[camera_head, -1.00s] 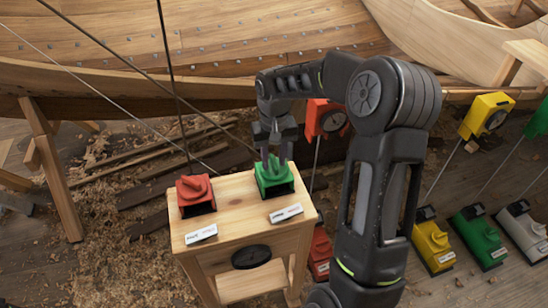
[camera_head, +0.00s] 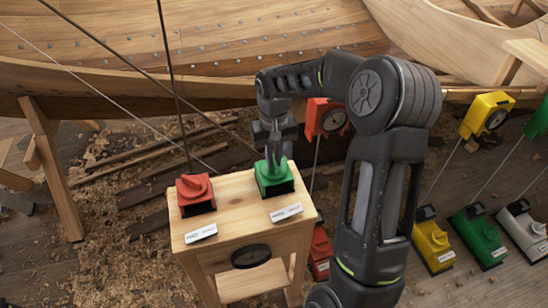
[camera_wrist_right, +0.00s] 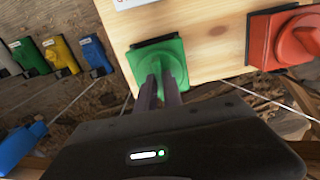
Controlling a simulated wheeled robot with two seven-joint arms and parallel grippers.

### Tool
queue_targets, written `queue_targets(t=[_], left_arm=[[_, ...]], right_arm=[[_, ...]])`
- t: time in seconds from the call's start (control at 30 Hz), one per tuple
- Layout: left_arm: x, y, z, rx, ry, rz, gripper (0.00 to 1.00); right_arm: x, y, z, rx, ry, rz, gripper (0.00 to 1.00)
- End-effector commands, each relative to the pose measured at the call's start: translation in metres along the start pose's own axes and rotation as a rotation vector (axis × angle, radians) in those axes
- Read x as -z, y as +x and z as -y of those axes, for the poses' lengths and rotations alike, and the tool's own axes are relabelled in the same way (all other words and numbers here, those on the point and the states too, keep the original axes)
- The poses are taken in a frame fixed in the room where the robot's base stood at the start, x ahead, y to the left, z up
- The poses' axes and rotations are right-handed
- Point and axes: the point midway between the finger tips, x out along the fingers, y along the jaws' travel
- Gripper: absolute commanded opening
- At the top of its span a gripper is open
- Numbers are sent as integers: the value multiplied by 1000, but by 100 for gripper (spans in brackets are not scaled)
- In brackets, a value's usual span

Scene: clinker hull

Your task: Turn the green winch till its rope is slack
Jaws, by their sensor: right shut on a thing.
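The green winch (camera_head: 274,181) sits on the right part of a small wooden stand, with its black base under it. My right gripper (camera_head: 272,154) comes down from above and is shut on the winch's green handle. In the right wrist view the two fingers (camera_wrist_right: 161,88) stand on either side of the handle of the green winch (camera_wrist_right: 148,52). A dark rope (camera_head: 140,72) runs straight from the upper left down toward the green winch; its lower end is hidden near the gripper. My left gripper is out of view.
A red winch (camera_head: 195,194) stands left on the same wooden stand (camera_head: 240,220), with its own straight rope going up. White labels lie in front of both. Yellow (camera_head: 432,240), green (camera_head: 479,238) and grey devices stand on the floor at right. The wooden hull (camera_head: 220,50) is behind.

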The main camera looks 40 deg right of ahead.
Motion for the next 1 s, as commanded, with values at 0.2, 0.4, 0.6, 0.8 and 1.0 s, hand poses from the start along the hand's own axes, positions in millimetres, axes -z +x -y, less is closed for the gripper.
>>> queue_targets(t=[0.2,0.4,0.6,0.8,1.0], left_arm=[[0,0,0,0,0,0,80],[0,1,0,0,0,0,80],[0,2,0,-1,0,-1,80],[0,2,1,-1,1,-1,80],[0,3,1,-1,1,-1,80]], right_arm=[[0,0,0,0,-24,0,0],[0,0,0,0,-97,0,0],[0,0,0,0,-227,0,0],[0,0,0,-1,-397,1,0],[0,0,0,-1,-568,1,0]])
